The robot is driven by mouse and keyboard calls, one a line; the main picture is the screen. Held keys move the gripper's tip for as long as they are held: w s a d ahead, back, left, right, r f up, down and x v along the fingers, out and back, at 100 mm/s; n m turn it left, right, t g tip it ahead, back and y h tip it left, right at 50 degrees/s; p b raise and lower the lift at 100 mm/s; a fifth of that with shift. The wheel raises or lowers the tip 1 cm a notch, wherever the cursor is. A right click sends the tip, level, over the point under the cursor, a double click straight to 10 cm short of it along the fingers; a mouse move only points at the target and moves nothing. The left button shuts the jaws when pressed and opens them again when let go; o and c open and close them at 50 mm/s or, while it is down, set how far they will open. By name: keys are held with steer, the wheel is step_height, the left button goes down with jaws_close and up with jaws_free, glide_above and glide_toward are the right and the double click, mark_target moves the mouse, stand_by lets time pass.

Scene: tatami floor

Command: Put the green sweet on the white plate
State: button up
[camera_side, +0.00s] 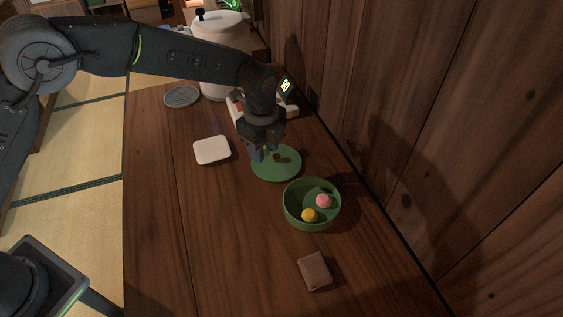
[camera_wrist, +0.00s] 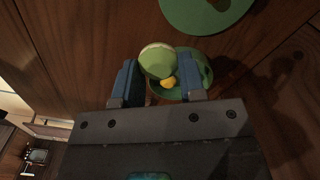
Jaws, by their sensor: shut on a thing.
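My gripper (camera_side: 264,153) points down in the side view, in front of part of a green plate. In the wrist view its blue fingers (camera_wrist: 157,82) are shut on the green sweet (camera_wrist: 157,60), a round pale-green ball. I cannot make the sweet out clearly in the side view. The white plate (camera_side: 212,150) is a small rounded square on the wooden table, left of my gripper, and looks empty.
The green plate (camera_side: 268,174) lies near a green bowl (camera_side: 313,225), which holds a pink sweet (camera_side: 323,201) and a yellow sweet (camera_side: 309,215). A brown block (camera_side: 314,271) lies nearer. A wooden wall bounds the right.

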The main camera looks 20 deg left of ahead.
steer(key=s+a+r+n, duration=0.1)
steer(key=a+r+n, duration=0.15)
steer(key=a, duration=2.55)
glide_above(214, 149)
steer(key=shift+n, duration=0.35)
step_height(214, 149, down, 8)
steer(key=shift+s+r, duration=0.1)
steer(key=shift+r, duration=0.15)
steer(key=shift+f, duration=1.95)
steer(key=shift+f, duration=0.1)
steer(key=o, duration=0.9)
